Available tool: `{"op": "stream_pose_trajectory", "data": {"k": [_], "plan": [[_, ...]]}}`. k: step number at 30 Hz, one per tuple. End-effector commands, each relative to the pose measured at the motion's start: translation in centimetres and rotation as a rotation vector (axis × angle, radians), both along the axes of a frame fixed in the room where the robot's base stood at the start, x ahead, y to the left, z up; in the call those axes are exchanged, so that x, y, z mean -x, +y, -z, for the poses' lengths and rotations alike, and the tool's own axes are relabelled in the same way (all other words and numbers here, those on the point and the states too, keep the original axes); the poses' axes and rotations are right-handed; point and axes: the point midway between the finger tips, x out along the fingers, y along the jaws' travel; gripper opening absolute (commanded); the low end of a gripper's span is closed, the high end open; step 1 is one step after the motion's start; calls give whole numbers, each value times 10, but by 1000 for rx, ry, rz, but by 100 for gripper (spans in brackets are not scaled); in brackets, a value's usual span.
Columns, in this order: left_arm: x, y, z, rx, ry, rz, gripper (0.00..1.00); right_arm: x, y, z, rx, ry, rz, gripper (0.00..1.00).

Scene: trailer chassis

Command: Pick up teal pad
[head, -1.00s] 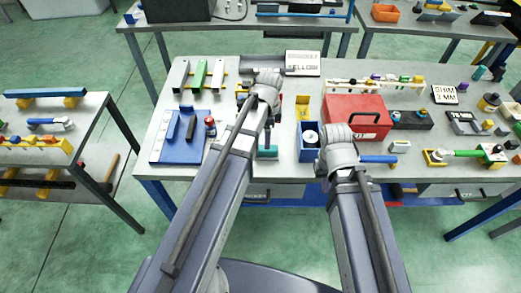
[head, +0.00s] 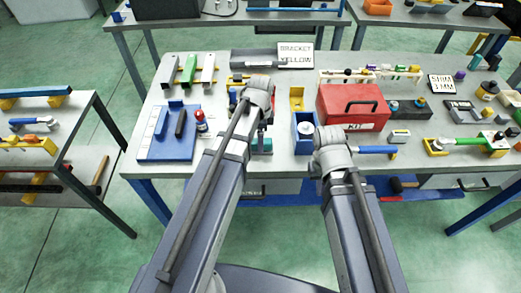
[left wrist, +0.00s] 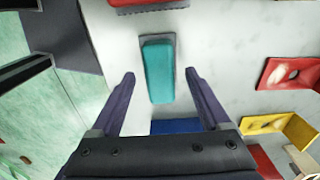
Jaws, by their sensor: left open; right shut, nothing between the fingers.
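The teal pad (left wrist: 158,72) lies on a dark grey base on the bench, between the spread fingers of my left gripper (left wrist: 159,80) as seen in the left wrist view. The fingers are open, one on each side, with visible gaps to the pad. In the head view the pad (head: 264,145) shows only partly, beside my left arm's end. My right gripper (head: 320,170) is shut and empty near the bench's front edge, just right of a blue bin; its fingers are mostly hidden by the wrist.
A red kit box (head: 353,105) stands right of centre. A blue bin (head: 305,140) and a yellow bracket (head: 297,98) stand between the arms. A blue board (head: 165,148) with upright parts lies left on the bench (head: 225,70). A red bracket (left wrist: 290,72) lies right of the pad.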

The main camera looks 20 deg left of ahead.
Motion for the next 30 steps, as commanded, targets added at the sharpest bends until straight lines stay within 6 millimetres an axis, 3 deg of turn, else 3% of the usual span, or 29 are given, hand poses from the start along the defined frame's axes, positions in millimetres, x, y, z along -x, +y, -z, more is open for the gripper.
{"op": "stream_pose_trajectory", "data": {"k": [1,3,12,30], "plan": [[0,0,13,0,0,0,80,0,0,13,0,0,0,0],[0,0,17,0,0,0,80,0,0,17,0,0,0,0],[0,0,16,0,0,0,79,0,0,16,0,0,0,0],[0,0,16,0,0,0,11,0,0,16,0,0,0,0]]}}
